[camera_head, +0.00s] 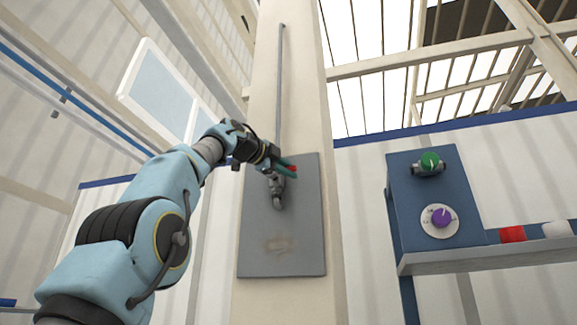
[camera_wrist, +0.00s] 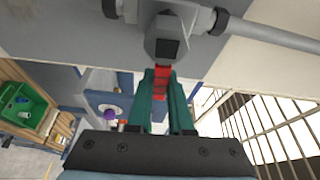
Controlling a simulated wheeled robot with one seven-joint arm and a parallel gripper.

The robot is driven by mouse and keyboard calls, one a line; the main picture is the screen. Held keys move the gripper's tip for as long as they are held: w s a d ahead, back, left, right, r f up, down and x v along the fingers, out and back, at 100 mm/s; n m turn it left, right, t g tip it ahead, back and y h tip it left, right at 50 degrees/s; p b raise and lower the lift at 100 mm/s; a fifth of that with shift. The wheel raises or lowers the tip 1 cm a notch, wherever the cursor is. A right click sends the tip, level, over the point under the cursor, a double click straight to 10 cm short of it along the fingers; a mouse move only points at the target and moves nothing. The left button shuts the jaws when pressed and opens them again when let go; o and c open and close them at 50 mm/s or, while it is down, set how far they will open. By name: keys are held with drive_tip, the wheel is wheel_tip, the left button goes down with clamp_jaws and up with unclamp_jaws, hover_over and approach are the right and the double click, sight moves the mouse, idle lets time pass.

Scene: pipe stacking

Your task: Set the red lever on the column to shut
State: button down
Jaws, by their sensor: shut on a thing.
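The red lever (camera_head: 292,168) sits on a grey valve (camera_head: 277,190) mounted on a grey plate (camera_head: 283,235) on the beige column (camera_head: 290,110). My gripper (camera_head: 284,169) is at the lever, its green fingers on either side of it. In the wrist view the red lever (camera_wrist: 161,80) lies between the two green fingertips of my gripper (camera_wrist: 160,88), which are shut on it. The lever's far end is partly hidden by the fingers. The valve body (camera_wrist: 168,40) is just beyond the fingertips.
A grey pipe (camera_head: 280,80) runs up the column from the valve. To the right stands a blue panel (camera_head: 405,190) with a green knob (camera_head: 429,160) and a purple knob (camera_head: 441,217). A shelf (camera_head: 480,258) there carries a red and a white piece. A green bin (camera_wrist: 22,108) shows at the wrist view's left.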

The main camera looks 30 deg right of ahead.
drive_tip(key=shift+f+m, duration=0.3)
drive_tip(key=shift+m, duration=0.1)
drive_tip(key=shift+f, duration=0.1)
drive_tip(key=c, duration=0.8)
unclamp_jaws()
drive_tip(key=b+v, duration=0.4)
drive_tip(key=v, duration=0.7)
drive_tip(key=shift+w+r, duration=0.1)
drive_tip(key=shift+r, duration=0.2)
